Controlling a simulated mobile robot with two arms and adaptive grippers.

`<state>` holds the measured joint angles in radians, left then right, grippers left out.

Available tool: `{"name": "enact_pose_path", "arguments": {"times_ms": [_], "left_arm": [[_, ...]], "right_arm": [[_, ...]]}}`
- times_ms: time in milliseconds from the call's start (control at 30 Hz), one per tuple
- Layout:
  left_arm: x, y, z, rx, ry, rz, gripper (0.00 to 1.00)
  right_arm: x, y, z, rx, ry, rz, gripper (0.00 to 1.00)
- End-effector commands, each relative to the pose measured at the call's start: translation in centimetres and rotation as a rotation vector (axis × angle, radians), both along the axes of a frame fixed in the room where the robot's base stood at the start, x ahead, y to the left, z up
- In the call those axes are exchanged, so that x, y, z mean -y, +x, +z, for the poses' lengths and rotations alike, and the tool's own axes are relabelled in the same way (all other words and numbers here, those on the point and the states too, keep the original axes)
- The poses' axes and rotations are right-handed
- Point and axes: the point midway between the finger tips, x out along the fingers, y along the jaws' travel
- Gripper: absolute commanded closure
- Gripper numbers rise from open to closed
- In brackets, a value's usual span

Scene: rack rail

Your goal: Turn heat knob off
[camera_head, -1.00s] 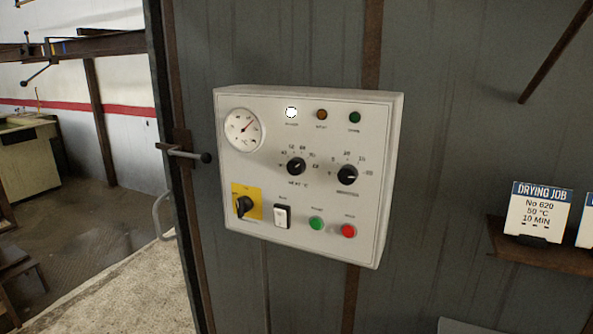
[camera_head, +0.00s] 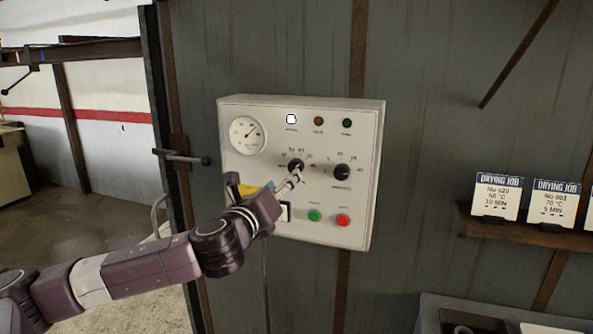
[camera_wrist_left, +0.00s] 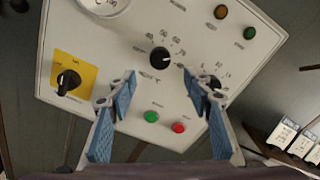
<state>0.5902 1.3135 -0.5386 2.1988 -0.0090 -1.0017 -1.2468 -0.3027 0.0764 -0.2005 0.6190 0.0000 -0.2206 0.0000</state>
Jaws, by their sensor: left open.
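The heat knob (camera_head: 296,165) is a round black dial on the white control panel (camera_head: 355,210), with a printed scale around it. In the left wrist view the heat knob (camera_wrist_left: 160,58) lies just beyond and between the blue-padded fingertips. My left gripper (camera_head: 293,180) reaches up to the panel from the lower left, with its tips close below the knob. In the left wrist view my left gripper (camera_wrist_left: 159,78) is open, with nothing between its fingers. I cannot tell whether a finger touches the knob. My right gripper is not in view.
A second black knob (camera_head: 342,172) is right of the heat knob; green (camera_head: 314,215) and red (camera_head: 342,220) buttons are below. My arm partly covers the yellow-plated switch and a white rocker switch. A round gauge (camera_head: 248,135) is upper left. Job cards stand on a shelf (camera_head: 510,232) at right.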

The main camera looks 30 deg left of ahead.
Motion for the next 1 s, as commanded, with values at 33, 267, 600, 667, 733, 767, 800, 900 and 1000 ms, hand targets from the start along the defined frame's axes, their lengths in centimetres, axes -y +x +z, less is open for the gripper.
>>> {"name": "enact_pose_path", "arguments": {"times_ms": [33, 267, 600, 667, 733, 767, 800, 900, 1000], "left_arm": [[-0.2, 0.0, 0.4, 0.003, 0.016, 0.002, 0.54], [-0.7, 2.0, 0.9, 0.005, 0.019, 0.002, 0.54], [-1.7, 6.4, 0.7, 0.004, 0.018, 0.001, 0.54], [-1.8, 6.8, 0.7, 0.004, 0.018, 0.001, 0.54], [-1.9, 7.2, 0.7, 0.005, 0.020, 0.002, 0.54], [-1.9, 7.3, 0.7, 0.004, 0.020, 0.001, 0.54], [-1.9, 7.4, 0.6, 0.005, 0.020, 0.000, 0.54], [-2.0, 7.5, 0.6, 0.004, 0.021, 0.001, 0.54], [-2.0, 7.5, 0.5, 0.004, 0.021, 0.001, 0.54]], "right_arm": [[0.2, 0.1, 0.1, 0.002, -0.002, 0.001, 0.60], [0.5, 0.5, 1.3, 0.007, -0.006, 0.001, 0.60], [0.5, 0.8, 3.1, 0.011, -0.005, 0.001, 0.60], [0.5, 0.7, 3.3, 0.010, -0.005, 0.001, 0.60], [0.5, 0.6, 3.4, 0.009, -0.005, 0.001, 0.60], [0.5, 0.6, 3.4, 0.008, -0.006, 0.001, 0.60], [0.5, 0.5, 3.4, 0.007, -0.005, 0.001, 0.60], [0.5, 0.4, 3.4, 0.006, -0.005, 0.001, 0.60], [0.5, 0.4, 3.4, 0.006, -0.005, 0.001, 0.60]]}}
